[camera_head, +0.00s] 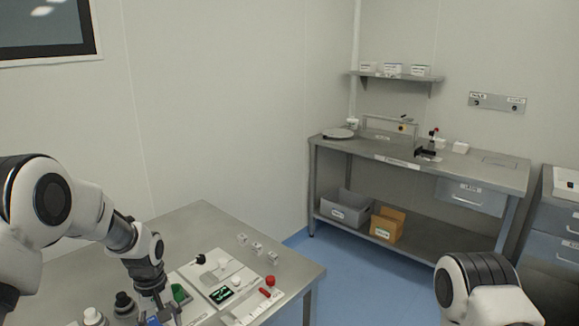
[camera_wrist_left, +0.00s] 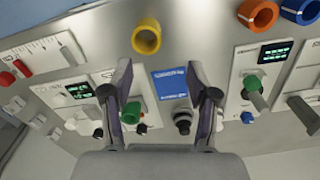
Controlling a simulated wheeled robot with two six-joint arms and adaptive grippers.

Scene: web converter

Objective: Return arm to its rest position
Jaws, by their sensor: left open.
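My left gripper (camera_wrist_left: 160,98) is open in the left wrist view, with nothing between its two fingers. In the head view my left arm comes in from the left and the left gripper (camera_head: 163,306) is low over the near table (camera_head: 205,222), at the bottom of the picture. Behind and between the fingers in the wrist view are a blue label card (camera_wrist_left: 170,83), a green cylinder (camera_wrist_left: 131,112) and a dark knob-like part (camera_wrist_left: 183,121). Part of my right arm shows at the lower right of the head view; its gripper is out of the picture.
The near table carries a white panel with a green display (camera_head: 221,295), a red knob (camera_head: 270,281) and several small white blocks. A yellow ring (camera_wrist_left: 147,37) lies near the gripper. A steel bench (camera_head: 475,172) with bins stands at the back right. Blue floor lies between.

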